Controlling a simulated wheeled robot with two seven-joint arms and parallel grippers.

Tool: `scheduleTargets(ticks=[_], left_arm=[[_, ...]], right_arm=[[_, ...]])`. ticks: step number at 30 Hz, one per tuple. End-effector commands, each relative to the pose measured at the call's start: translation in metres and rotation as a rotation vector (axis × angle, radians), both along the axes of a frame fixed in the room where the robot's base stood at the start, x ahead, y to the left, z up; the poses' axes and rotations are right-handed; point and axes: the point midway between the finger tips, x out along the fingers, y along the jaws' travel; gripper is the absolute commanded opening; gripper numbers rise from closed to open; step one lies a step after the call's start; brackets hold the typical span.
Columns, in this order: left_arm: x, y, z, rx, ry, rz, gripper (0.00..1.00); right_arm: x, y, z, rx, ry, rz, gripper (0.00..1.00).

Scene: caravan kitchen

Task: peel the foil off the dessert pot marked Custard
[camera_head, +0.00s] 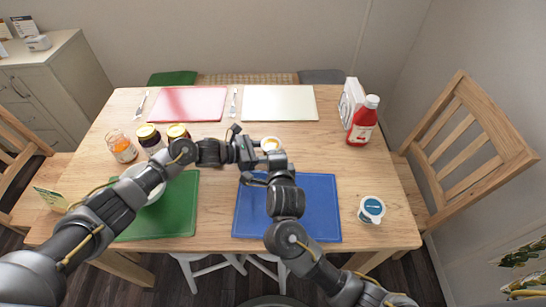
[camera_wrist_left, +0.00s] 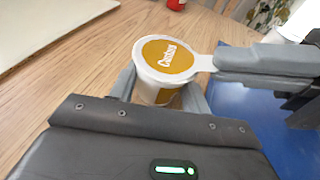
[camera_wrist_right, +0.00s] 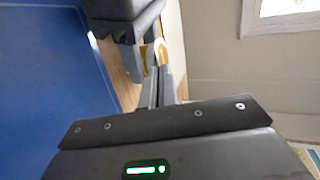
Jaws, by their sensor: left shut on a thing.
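The Custard pot (camera_wrist_left: 160,88) is a small white cup with a yellow-orange foil lid (camera_wrist_left: 168,56) and a pale tab (camera_wrist_left: 204,62) sticking out to the right. My left gripper (camera_wrist_left: 162,92) is shut around the pot's sides, holding it upright. In the head view the pot (camera_head: 270,143) shows behind the blue mat, partly hidden by my grippers. My right gripper (camera_wrist_right: 161,88) is at the tab, its fingers close together. I cannot tell whether they grip the tab. The foil lies flat on the rim.
A ketchup bottle (camera_head: 362,122) and a white box (camera_head: 351,100) stand at the back right. Several jars (camera_head: 122,148) are at the left. A blue mat (camera_head: 318,205) lies under my right arm; the green mat (camera_head: 180,215) is left.

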Motion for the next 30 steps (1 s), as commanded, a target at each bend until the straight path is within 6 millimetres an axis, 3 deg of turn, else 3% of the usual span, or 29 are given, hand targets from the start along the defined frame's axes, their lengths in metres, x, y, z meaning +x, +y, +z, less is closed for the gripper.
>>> scheduleTargets(ticks=[30], left_arm=[[0.0001,0.0005,-0.0008,0.002,0.001,0.001,0.27]], right_arm=[[0.0035,0.0002,0.0094,0.001,-0.004,0.0,0.0]])
